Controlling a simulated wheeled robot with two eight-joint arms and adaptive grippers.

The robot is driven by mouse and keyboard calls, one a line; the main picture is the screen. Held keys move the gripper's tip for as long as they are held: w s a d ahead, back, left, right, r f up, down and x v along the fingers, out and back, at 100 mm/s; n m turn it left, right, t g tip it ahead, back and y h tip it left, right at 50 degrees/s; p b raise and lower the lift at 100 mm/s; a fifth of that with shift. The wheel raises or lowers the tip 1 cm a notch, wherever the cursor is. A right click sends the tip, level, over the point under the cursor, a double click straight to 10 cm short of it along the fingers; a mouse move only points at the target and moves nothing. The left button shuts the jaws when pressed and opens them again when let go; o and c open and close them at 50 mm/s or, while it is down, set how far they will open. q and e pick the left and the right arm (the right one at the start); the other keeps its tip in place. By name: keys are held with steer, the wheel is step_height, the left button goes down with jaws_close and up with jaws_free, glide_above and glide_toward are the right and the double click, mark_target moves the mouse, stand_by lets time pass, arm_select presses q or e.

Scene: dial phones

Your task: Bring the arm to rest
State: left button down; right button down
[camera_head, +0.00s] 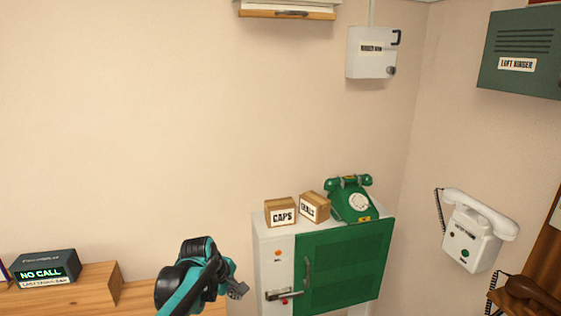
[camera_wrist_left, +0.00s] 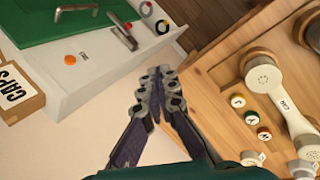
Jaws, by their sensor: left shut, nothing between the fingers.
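My left arm comes in low in the head view. Its gripper (camera_head: 237,289) is in the air in front of the wall, left of a white cabinet (camera_head: 272,256) with a green door (camera_head: 340,262). In the left wrist view the two fingers (camera_wrist_left: 160,82) meet at their tips with nothing between them. The gripper points toward the gap between the cabinet and a wooden unit, and I see it touching nothing. My right gripper is in neither view.
A green dial phone (camera_head: 351,199) and two boxes, one marked CAPS (camera_head: 281,213), stand on the cabinet. A wooden unit (camera_wrist_left: 222,68) with a cream handset (camera_wrist_left: 280,95) and coloured buttons lies close right of the fingers. A NO CALL display (camera_head: 43,269) is at the left.

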arm_select(q)
steer(key=s+a+m+t+y, duration=0.1)
steer(key=s+a+m, duration=0.1)
steer(key=s+m, duration=0.5)
steer(key=s+a+m+t+y, duration=0.1)
steer(key=s+a+m, duration=0.2)
steer(key=s, duration=1.5)
steer(key=m, duration=0.3)
steer(key=shift+f+m+t, duration=0.35)
steer(key=shift+m+t, duration=0.05)
steer(key=shift+a, duration=0.1)
